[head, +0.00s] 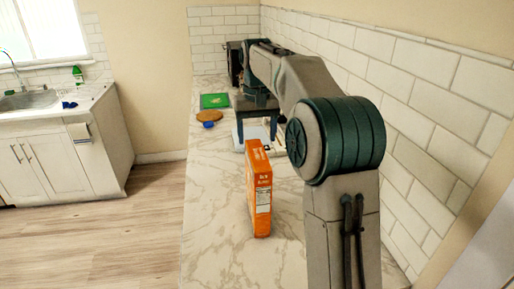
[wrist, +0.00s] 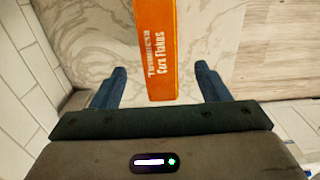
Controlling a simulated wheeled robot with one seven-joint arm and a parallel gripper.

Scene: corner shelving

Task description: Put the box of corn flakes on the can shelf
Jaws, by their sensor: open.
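The orange corn flakes box (head: 258,195) stands upright on the marble counter in the head view. In the wrist view the box (wrist: 161,50) shows its printed narrow face, with its near end between the fingers. In the wrist view the fingers of my gripper (wrist: 161,80) are spread on either side of the box, with a gap on both sides. I cannot make out a can shelf in either view.
The marble counter (head: 215,220) runs along a tiled wall on the right. Further back lie a green board (head: 214,101), a round brown board (head: 209,115) and a small blue item (head: 208,125). A dark appliance (head: 233,62) stands at the far end. The counter left of the box is clear.

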